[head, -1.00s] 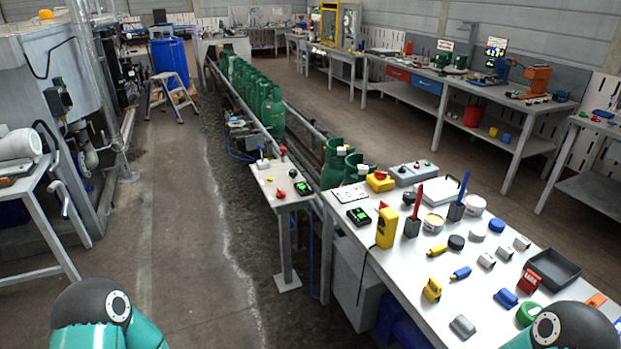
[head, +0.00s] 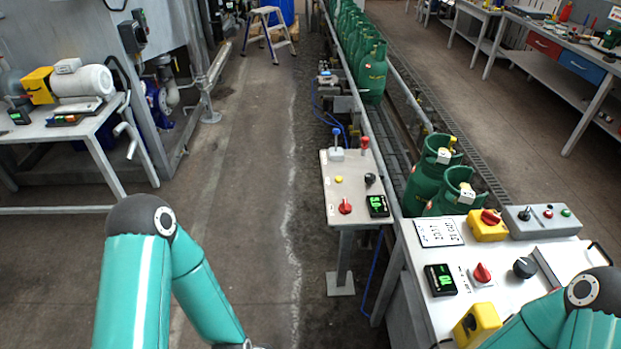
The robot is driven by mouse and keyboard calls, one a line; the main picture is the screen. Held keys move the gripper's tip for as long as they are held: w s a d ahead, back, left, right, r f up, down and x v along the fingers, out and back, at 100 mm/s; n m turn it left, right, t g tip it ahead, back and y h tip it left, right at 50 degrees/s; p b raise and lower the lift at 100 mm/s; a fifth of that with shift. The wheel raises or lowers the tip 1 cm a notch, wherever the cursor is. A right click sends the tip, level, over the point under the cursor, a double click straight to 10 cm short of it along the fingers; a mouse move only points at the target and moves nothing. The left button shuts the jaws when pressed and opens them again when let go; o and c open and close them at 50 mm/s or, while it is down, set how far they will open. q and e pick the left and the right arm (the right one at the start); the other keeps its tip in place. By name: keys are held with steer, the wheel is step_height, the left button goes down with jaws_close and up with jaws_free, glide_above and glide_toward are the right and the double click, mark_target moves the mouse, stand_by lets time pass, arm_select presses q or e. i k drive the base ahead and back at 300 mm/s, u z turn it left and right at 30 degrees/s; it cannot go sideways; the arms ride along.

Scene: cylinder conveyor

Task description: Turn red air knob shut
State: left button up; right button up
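Several red controls show in the head view, and I cannot tell from labels which is the air knob. One red knob (head: 345,206) sits on the small stand by the conveyor, beside a black display with green digits (head: 377,205). Another red knob (head: 482,273) is on the white table, between a second display (head: 440,280) and a black knob (head: 524,267). A yellow box (head: 487,228) with a red switch on top stands behind them. My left arm reaches down to the bottom edge and my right arm is at the bottom right. Neither gripper's fingers are visible.
Green gas cylinders (head: 372,72) line the conveyor, two of them close behind the white table. The small stand (head: 335,183) also carries a blue-topped lever (head: 336,143) and a red-topped lever (head: 364,146). A yellow device (head: 476,324) is near my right arm. The floor at left-centre is clear.

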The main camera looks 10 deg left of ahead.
mark_target(344, 208)
steer(key=u, duration=0.3)
steer(key=i, duration=1)
steer(key=u, duration=0.5)
steer(key=k, duration=0.8)
steer(key=u, duration=0.25)
steer(key=i, duration=0.8)
steer(key=z, duration=0.1)
